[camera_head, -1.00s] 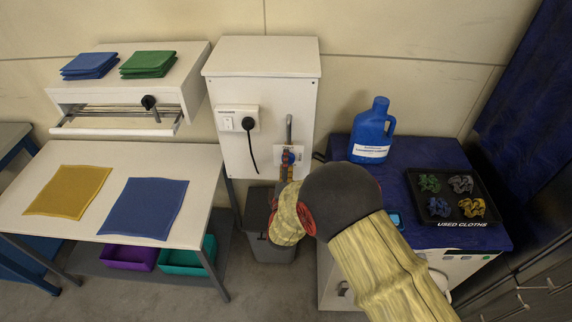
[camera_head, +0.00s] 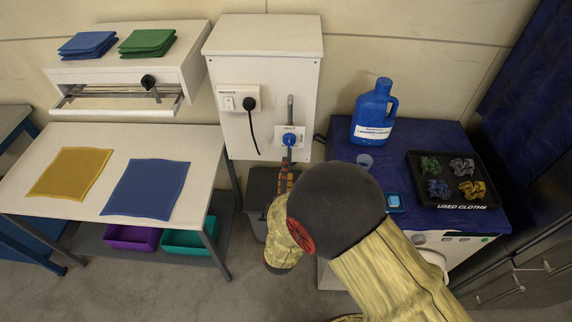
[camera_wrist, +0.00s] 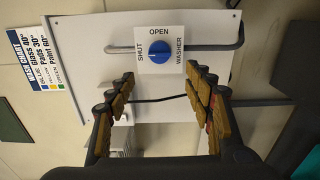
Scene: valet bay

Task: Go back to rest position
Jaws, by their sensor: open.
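My gripper (camera_wrist: 163,88) is open and empty in the wrist view, its two jointed fingers apart with clear space between them. Ahead of it is a round blue valve knob (camera_wrist: 160,51) on a white plate marked SHUT, OPEN and WASHER. The fingers do not touch the knob. In the head view, the knob (camera_head: 289,139) shows on the front of the white wall cabinet (camera_head: 264,42), and my gripper (camera_head: 285,180) is just below it, partly hidden behind my arm. The knob's exact setting is too small to tell.
A blue jug (camera_head: 374,112), a small cup (camera_head: 364,161) and a black cloth tray (camera_head: 446,201) stand on the right-hand washer. A grey bin (camera_head: 262,190) is below the cabinet. A white table (camera_head: 100,215) with yellow and blue cloths is at left.

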